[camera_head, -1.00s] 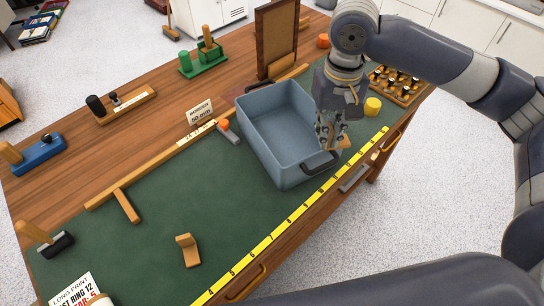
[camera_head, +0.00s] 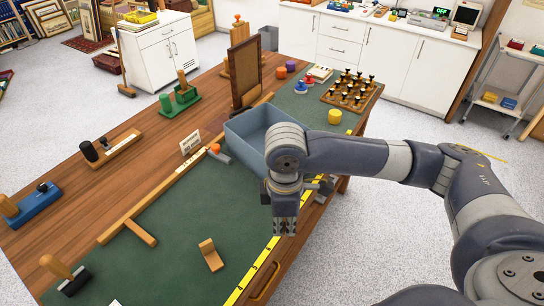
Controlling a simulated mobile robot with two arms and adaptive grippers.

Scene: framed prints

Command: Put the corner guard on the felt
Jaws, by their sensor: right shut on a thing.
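The green felt (camera_head: 180,225) covers the front part of the wooden bench. My right gripper (camera_head: 284,228) points down over the felt's front edge, near the yellow ruler and in front of the blue-grey bin. It is shut on the corner guard, which the gripper and wrist hide from this view. Another tan, L-shaped corner guard (camera_head: 210,255) lies on the felt, to the left of my right gripper and apart from it. My left gripper is not in view.
The blue-grey bin (camera_head: 245,128) stands behind my right wrist. A yellow ruler (camera_head: 252,275) runs along the front edge.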

